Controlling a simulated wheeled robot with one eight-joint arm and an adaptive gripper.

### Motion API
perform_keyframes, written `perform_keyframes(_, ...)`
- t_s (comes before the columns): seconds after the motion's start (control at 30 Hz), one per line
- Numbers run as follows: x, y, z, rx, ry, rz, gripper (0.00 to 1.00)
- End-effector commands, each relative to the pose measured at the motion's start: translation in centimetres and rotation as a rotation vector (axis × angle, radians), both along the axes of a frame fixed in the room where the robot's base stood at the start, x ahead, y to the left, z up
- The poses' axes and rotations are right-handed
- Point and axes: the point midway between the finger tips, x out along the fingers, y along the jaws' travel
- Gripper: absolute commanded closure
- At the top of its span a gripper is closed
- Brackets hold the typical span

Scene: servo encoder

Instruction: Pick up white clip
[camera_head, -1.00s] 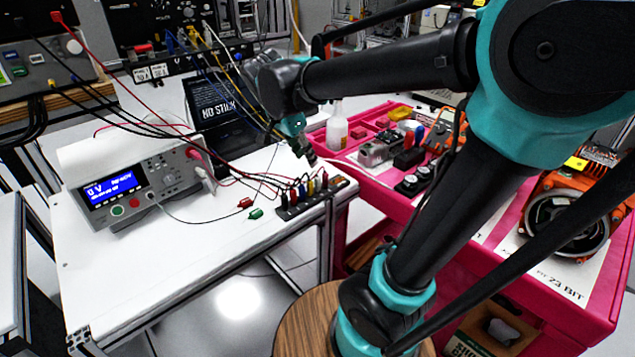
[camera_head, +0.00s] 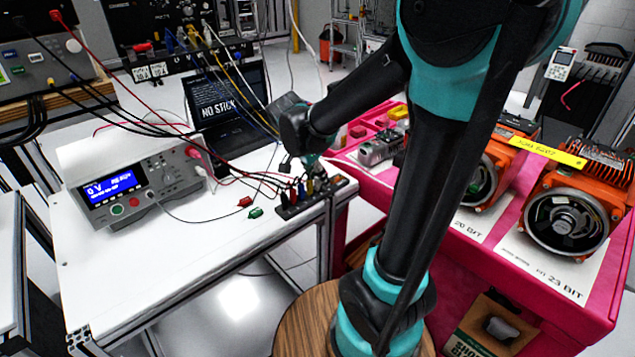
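My gripper (camera_head: 311,172) is small and partly hidden at the end of my arm. It points down, over or just behind the row of coloured clips (camera_head: 308,190) on a dark strip (camera_head: 312,201) at the table's right end. I cannot tell whether its fingers are open or touch anything. The row shows dark, red, blue and yellow clips. I cannot make out a white clip for sure among them. A red clip (camera_head: 245,201) and a green clip (camera_head: 255,212) lie loose on the white table to the left of the strip.
A meter with a blue display (camera_head: 112,187) stands on the white table (camera_head: 180,250). Several cables hang across to the clips, near my arm. A laptop (camera_head: 227,105) is behind. A pink cart (camera_head: 480,255) with orange motors (camera_head: 567,212) stands right. The table's front-middle is clear.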

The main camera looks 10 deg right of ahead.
Motion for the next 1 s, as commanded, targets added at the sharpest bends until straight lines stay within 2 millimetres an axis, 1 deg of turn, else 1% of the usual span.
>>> perform_keyframes(0.2, 0.0, -0.02, -0.06, 0.0, 0.0, 0.0, 0.62)
perform_keyframes(0.5, 0.01, -0.01, -0.05, 0.0, 0.0, 0.0, 0.99)
perform_keyframes(0.83, 0.08, -0.03, 0.05, 0.0, 0.0, 0.0, 1.0)
perform_keyframes(1.0, 0.9, -0.2, 0.86, 0.0, 0.0, 0.001, 1.0)
